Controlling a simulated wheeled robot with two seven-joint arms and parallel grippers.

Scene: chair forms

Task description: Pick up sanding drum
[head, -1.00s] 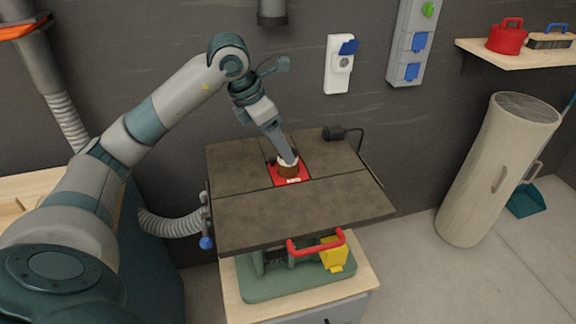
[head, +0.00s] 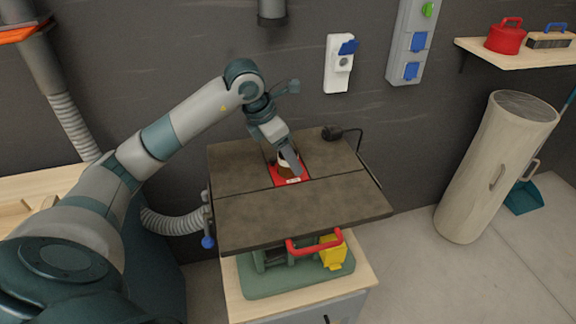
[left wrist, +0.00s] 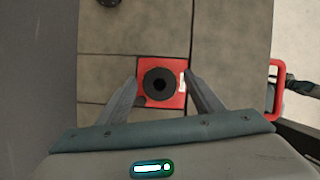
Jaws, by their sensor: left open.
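The sanding drum (head: 283,161) is a short brown cylinder with a pale top, upright in the red insert (head: 291,181) of the sander's table. In the head view my left gripper (head: 295,168) is in front of it and hides part of it. In the left wrist view the drum (left wrist: 160,86) shows from above as a dark ring with a black centre. The fingers of my left gripper (left wrist: 162,88) are open and apart, one on either side in the picture. I cannot tell whether they touch the drum. My right gripper is not in view.
The sander's flat brown table (head: 300,212) is mostly clear around the insert. A black plug-like part (head: 332,132) with a cable is at its back edge. A red handle (head: 315,244) and a yellow switch box (head: 332,255) are below the front. A grey wall is behind.

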